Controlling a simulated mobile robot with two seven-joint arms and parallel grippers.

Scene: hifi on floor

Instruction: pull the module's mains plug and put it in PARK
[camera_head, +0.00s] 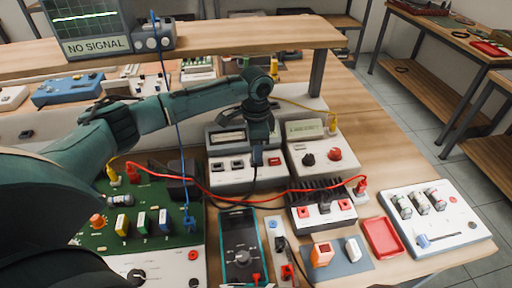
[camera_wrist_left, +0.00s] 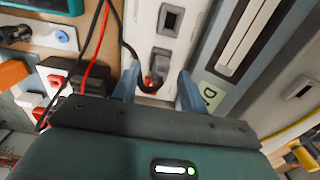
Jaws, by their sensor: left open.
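The black mains plug (camera_wrist_left: 158,64) sits in a white socket panel (camera_wrist_left: 149,40), with a black cable curving away from it. In the wrist view my left gripper (camera_wrist_left: 158,88) is open, one finger on each side of the plug, and I cannot tell whether they touch it. In the head view my left gripper (camera_head: 257,143) points down over the front right of the white and grey unit (camera_head: 238,182). Another dark socket (camera_wrist_left: 171,18) on the panel looks empty. I cannot read a PARK label. My right gripper is out of view.
A green board (camera_head: 150,215) with coloured parts stands left, and a meter (camera_head: 240,245) in front. A red lead (camera_head: 215,193) crosses the bench near the gripper. A red tray (camera_head: 382,237) and a white slider box (camera_head: 435,220) stand right. A shelf (camera_head: 240,35) spans the back.

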